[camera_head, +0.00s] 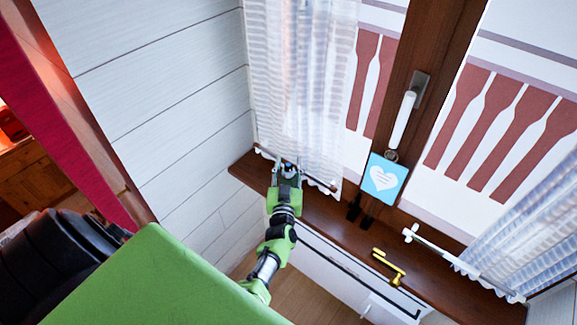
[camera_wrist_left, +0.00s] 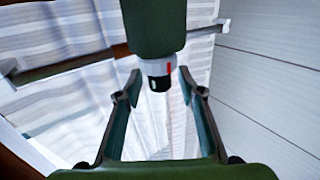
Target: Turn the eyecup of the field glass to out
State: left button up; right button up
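The field glass (camera_wrist_left: 153,28) shows in the left wrist view as a dark green barrel coming down from the top edge. At its lower end are a light grey ring with a red mark and a short black end piece (camera_wrist_left: 159,83). My left gripper (camera_wrist_left: 162,76) is open, with one finger on each side of this end. Gaps show between the fingers and the ring. In the head view my left gripper (camera_head: 287,167) is over the wooden sill, and the field glass is mostly hidden there. My right gripper is not in view.
The brown window sill (camera_head: 330,215) runs below the curtains (camera_head: 300,80). A blue heart card (camera_head: 385,178) stands by the window handle (camera_head: 403,120). A yellow crank-shaped piece (camera_head: 390,266) lies farther right. A white plank wall (camera_head: 170,90) is close on the left.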

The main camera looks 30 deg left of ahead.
pick_arm(q)
jog(key=shift+f, duration=0.1)
dwell(0.3)
jog(key=shift+s+m+h, duration=0.1)
jog(key=shift+m+h, duration=0.3)
jog(key=shift+h, duration=0.1)
